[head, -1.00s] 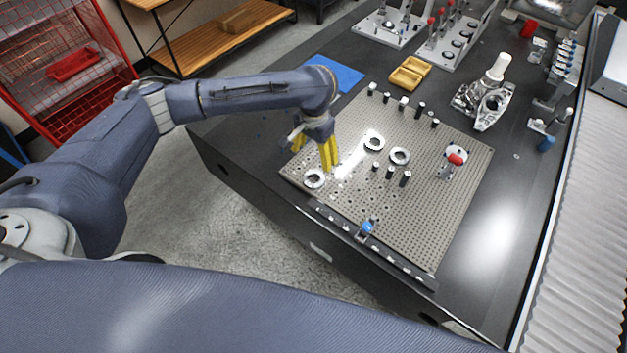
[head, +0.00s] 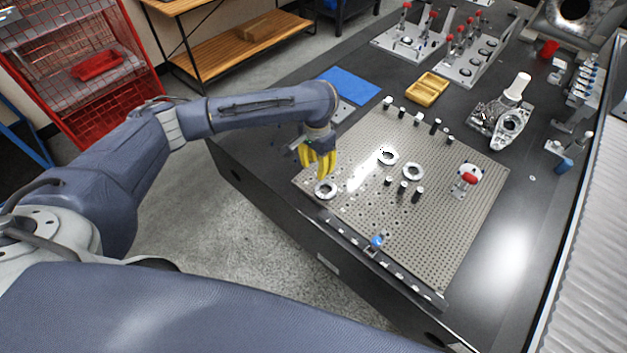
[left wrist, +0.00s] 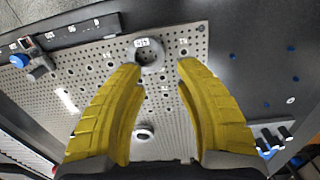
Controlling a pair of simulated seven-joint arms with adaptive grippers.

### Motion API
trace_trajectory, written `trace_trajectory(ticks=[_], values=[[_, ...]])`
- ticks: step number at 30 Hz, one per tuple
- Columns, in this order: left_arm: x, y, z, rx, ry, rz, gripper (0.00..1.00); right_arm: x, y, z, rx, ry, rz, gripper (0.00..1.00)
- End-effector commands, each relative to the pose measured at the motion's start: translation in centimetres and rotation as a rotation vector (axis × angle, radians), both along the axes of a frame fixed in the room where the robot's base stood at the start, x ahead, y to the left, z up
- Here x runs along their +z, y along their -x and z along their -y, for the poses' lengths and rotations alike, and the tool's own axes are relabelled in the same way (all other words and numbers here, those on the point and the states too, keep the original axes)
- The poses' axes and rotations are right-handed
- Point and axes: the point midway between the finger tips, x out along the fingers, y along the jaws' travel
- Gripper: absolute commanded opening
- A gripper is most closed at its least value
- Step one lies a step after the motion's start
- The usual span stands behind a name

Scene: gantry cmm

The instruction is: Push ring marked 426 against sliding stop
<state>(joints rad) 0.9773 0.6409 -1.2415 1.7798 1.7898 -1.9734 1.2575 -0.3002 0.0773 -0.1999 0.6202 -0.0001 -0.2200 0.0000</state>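Three pale rings lie flat on a perforated plate: a near-left ring (head: 326,189), a middle ring (head: 387,156) and a right ring (head: 412,171). In the left wrist view a ring (left wrist: 150,56) with a small label lies just beyond the fingertips; I cannot read its number surely. A second ring (left wrist: 143,132) shows lower between the fingers. A blue-knobbed stop (head: 376,243) sits on the rail at the plate's front edge, also at upper left in the left wrist view (left wrist: 22,62). My left gripper (head: 319,173), yellow-fingered, is open and empty above and behind the near-left ring. My right gripper is out of view.
Short black and white pins (head: 403,187) stand near the right ring, and more along the plate's back edge. A red-handled clamp (head: 467,179) stands at the plate's right. A yellow tray (head: 427,90) and blue mat (head: 349,84) lie behind. The plate's front middle is largely clear.

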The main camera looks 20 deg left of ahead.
Motion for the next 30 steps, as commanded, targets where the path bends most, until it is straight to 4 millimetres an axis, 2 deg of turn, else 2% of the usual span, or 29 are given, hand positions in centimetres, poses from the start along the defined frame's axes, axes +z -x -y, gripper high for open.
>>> trace_trajectory(ticks=[1,8,15,21,30], values=[[-0.2,-0.2,-0.6,-0.054,0.003,-0.001,0.26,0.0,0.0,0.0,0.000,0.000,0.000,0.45],[-0.8,-1.6,-3.1,-0.414,0.013,0.013,0.00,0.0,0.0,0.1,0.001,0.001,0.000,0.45],[-0.8,-2.9,-5.2,-0.846,0.015,0.031,0.00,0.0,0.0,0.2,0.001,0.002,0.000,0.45],[-0.5,-3.8,-6.2,-1.184,0.009,0.042,0.00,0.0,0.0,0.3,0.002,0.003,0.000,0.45],[-0.5,-3.9,-6.4,-1.493,0.007,0.041,0.00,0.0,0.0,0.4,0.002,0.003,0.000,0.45]])
